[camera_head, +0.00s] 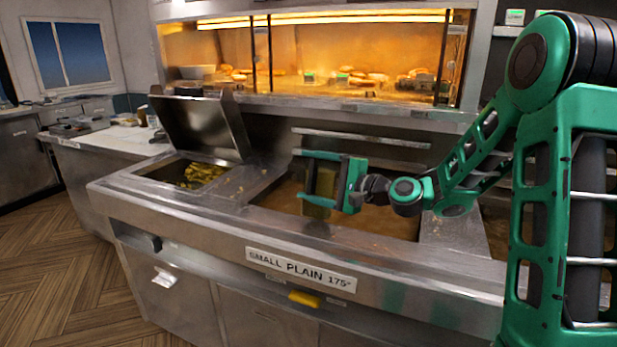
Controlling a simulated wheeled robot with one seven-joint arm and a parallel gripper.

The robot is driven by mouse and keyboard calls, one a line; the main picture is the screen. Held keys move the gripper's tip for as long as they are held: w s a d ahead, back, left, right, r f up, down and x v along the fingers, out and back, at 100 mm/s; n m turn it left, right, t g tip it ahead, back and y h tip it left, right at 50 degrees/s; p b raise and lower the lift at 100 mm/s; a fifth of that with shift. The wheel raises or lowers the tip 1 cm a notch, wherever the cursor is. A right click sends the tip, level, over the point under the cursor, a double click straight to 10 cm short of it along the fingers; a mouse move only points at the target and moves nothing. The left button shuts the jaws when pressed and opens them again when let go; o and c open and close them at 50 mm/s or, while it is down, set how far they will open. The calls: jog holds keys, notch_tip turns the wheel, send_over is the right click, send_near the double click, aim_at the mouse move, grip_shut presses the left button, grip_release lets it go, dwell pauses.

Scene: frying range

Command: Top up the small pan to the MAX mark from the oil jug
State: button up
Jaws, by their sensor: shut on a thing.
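The small pan (391,222) is the oil well behind the front label "SMALL PLAIN 175°" (300,270). Brown oil covers its visible bottom area. I cannot make out the MAX mark or judge the level against it. My gripper (311,182) is over the left part of this pan, shut on a yellowish, see-through container, which I take to be the oil jug (317,211). The green jaws hide much of the jug. It looks roughly upright, and I see no stream of oil. I cannot tell how full it is.
Left of the pan is another well (160,171) holding yellow food, with a raised metal lid (203,125) behind it. A lit warming shelf (350,100) with food stands at the back. A counter (95,147) with items is at far left. The wooden floor (65,285) is clear.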

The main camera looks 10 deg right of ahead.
aim_at(323, 184)
jog(key=shift+w+d+f+n+t+y, duration=0.15)
jog(key=shift+w+d+f+n, duration=0.3)
jog(key=shift+f+n, duration=0.3)
jog(key=shift+w+d+f+n+t+y, duration=0.15)
jog(key=shift+w+d+f+n, duration=0.1)
jog(key=shift+w+f+n, duration=0.45)
jog(key=shift+s+r, duration=0.15)
jog(key=shift+r, duration=1.45)
